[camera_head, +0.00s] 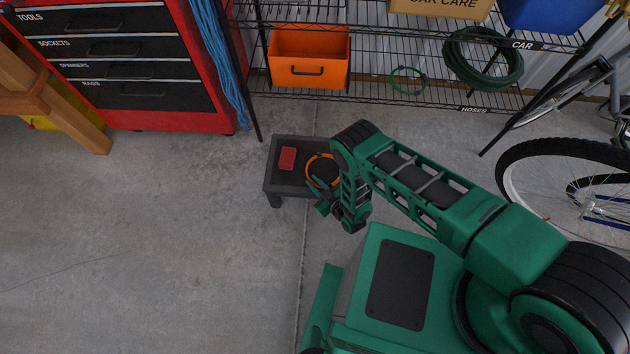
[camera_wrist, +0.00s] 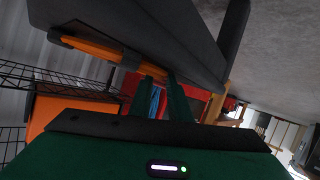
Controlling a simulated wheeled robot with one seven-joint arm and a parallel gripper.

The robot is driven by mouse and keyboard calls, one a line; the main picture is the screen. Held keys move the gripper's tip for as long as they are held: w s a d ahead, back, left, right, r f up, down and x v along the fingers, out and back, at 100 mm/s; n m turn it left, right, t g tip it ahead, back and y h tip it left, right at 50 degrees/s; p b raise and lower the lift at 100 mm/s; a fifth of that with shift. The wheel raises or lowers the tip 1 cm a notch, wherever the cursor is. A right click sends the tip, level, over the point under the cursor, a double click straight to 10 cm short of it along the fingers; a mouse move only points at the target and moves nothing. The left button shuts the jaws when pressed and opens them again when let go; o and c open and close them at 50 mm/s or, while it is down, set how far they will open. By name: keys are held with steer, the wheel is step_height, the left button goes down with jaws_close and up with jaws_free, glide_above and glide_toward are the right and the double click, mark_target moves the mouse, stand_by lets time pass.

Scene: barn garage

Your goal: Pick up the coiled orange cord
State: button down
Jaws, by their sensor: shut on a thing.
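The coiled orange cord (camera_head: 309,170) shows as a ring over the right part of a small dark stool (camera_head: 283,181), partly hidden by my arm. In the wrist view, the cord (camera_wrist: 88,46) is an edge-on orange band with dark ties, along the face of the stool (camera_wrist: 150,32). My gripper (camera_head: 322,204) is at the near side of the ring. In the wrist view, the two green fingers of my gripper (camera_wrist: 162,80) are shut on the near part of the cord. I cannot tell whether the cord still touches the stool top.
A red block (camera_head: 287,158) lies on the stool, left of the cord. Behind stand a wire shelf (camera_head: 360,88) with an orange bin (camera_head: 309,48) and green hoses (camera_head: 484,70), and a red tool chest (camera_head: 180,118). A bicycle (camera_head: 510,170) is at right. The floor at left is clear.

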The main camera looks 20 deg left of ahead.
steer(key=r, duration=0.2)
steer(key=a+r, duration=0.1)
steer(key=r, duration=0.1)
steer(key=shift+s+a+r, duration=0.1)
steer(key=shift+s, duration=0.1)
steer(key=s+a+r, duration=0.4)
steer(key=a+r, duration=0.2)
steer(key=a, duration=0.3)
steer(key=shift+s+a+r, duration=0.2)
steer(key=shift+s+a, duration=0.2)
steer(key=shift+w, duration=0.1)
